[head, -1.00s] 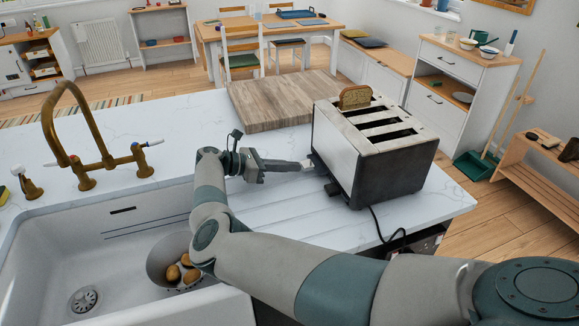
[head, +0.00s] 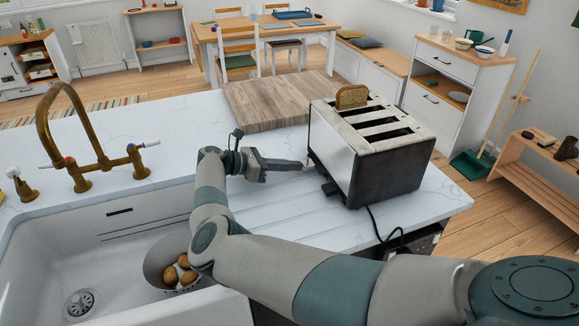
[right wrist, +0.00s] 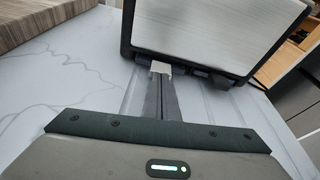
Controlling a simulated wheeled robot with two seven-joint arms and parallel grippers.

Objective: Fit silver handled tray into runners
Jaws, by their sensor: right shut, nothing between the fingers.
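The silver-sided toaster (head: 365,150) stands on the white counter. A small pale silver piece (right wrist: 161,68) shows at its lower edge in the right wrist view and looks like the tray's handle. The rest of the tray is hidden, and I cannot tell how deep it sits in the runners. My right gripper (head: 303,166) is shut and empty, low at the toaster's left side. Its fingertips (right wrist: 162,78) are right at the pale piece, in line with it. My left gripper is not in view.
A bread slice (head: 352,97) stands in a toaster slot. A wooden board (head: 270,101) lies behind the toaster. A black cord (head: 378,228) runs down in front. The sink (head: 60,265) with a colander of potatoes (head: 178,273) is at left. The counter's right edge is close to the toaster.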

